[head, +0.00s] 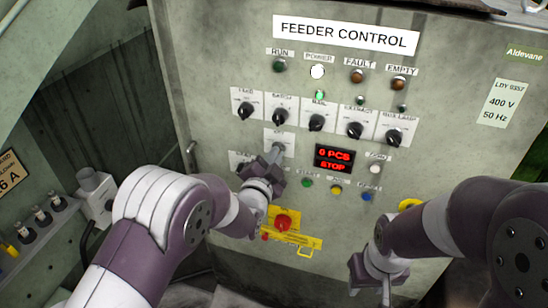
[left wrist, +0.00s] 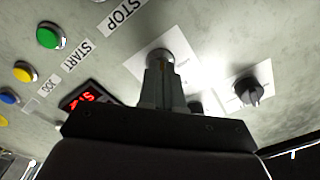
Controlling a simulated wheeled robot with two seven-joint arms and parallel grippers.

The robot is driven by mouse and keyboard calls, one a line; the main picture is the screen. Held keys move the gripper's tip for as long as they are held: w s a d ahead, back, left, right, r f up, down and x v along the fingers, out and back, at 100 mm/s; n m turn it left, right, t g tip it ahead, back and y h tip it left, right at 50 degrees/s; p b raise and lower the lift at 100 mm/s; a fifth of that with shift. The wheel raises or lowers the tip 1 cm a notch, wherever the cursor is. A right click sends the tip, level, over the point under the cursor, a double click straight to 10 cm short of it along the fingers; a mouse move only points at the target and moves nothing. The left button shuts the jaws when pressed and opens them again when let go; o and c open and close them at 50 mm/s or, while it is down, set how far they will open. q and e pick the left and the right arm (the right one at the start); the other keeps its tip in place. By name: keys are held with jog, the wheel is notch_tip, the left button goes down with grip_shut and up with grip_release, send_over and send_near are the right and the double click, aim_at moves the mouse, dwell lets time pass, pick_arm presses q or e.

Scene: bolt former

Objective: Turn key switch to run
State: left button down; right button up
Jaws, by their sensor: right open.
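The key switch (left wrist: 160,55) is a round silver lock on a white plate on the grey feeder control panel. In the head view its plate (head: 279,139) is above my left gripper (head: 275,155). The gripper's two fingers (left wrist: 160,75) are close together at the lock, with a thin brownish strip between them, seemingly the key. The fingers hide most of the key and its exact angle. The red display (head: 334,159) reads 0 PCS and STOP. My right gripper (head: 374,285) is open and empty, low in front of the panel.
A row of black knobs (head: 316,122) is above the key switch; another knob (left wrist: 250,92) is beside it. Green (head: 307,182), yellow and blue buttons are to the right. A red rotary switch (head: 283,222) with a yellow hasp (head: 307,243) is below.

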pick_arm(q)
jog(key=c, duration=1.3)
grip_release()
jog(key=v, duration=1.2)
jog(key=shift+s+a+b, duration=0.1)
jog(key=shift+s+b, duration=0.25)
jog(key=shift+b, duration=0.05)
